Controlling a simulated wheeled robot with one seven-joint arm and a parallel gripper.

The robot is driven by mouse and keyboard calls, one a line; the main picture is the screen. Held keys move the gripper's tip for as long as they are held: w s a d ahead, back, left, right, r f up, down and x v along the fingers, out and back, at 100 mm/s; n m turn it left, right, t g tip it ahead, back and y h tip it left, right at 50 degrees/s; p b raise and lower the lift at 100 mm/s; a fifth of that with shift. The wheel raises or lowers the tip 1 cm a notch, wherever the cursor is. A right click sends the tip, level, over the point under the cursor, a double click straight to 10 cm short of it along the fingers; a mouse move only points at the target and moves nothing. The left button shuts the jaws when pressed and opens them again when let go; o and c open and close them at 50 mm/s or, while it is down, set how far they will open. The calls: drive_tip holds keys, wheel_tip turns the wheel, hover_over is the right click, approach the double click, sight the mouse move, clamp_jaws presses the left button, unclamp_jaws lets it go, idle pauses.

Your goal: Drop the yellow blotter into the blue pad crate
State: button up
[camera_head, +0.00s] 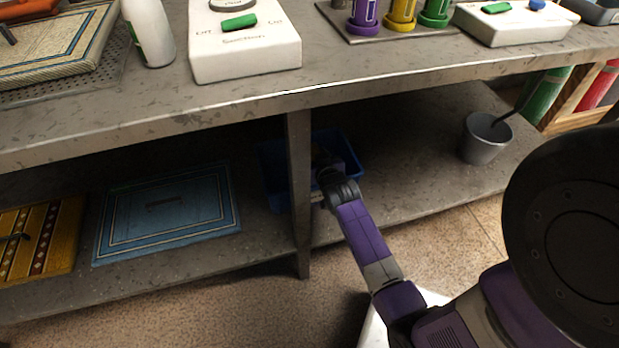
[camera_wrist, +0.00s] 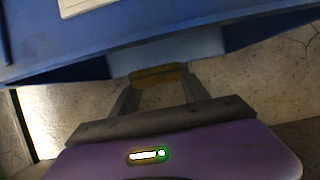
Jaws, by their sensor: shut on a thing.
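The blue pad crate (camera_head: 272,172) stands on the lower shelf, partly hidden by the table post. Its blue wall (camera_wrist: 60,62) crosses the upper part of the wrist view. My gripper (camera_wrist: 157,86) is at the crate, its fingers pointing towards it. Its fingertips are shut on a small dull-yellow piece, the yellow blotter (camera_wrist: 156,74); how much of it lies beyond the fingertips is hard to tell. In the head view my gripper's tip is dark and mostly hidden at the crate's right part, so the blotter cannot be made out there.
The table post (camera_head: 300,190) stands just left of my arm. A blue rug (camera_head: 165,215) and a yellow patterned rug (camera_head: 45,240) lie on the lower shelf at left. A grey bucket (camera_head: 486,140) stands at right. The tabletop overhangs the crate.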

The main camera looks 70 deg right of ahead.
drive_tip(key=shift+f, duration=0.6)
drive_tip(key=o, duration=1.5)
drive_tip(key=shift+o, duration=0.2)
drive_tip(key=p+v, duration=0.2)
drive_tip(key=v, duration=0.6)
drive_tip(key=shift+p, duration=0.35)
drive_tip(key=shift+d, duration=0.1)
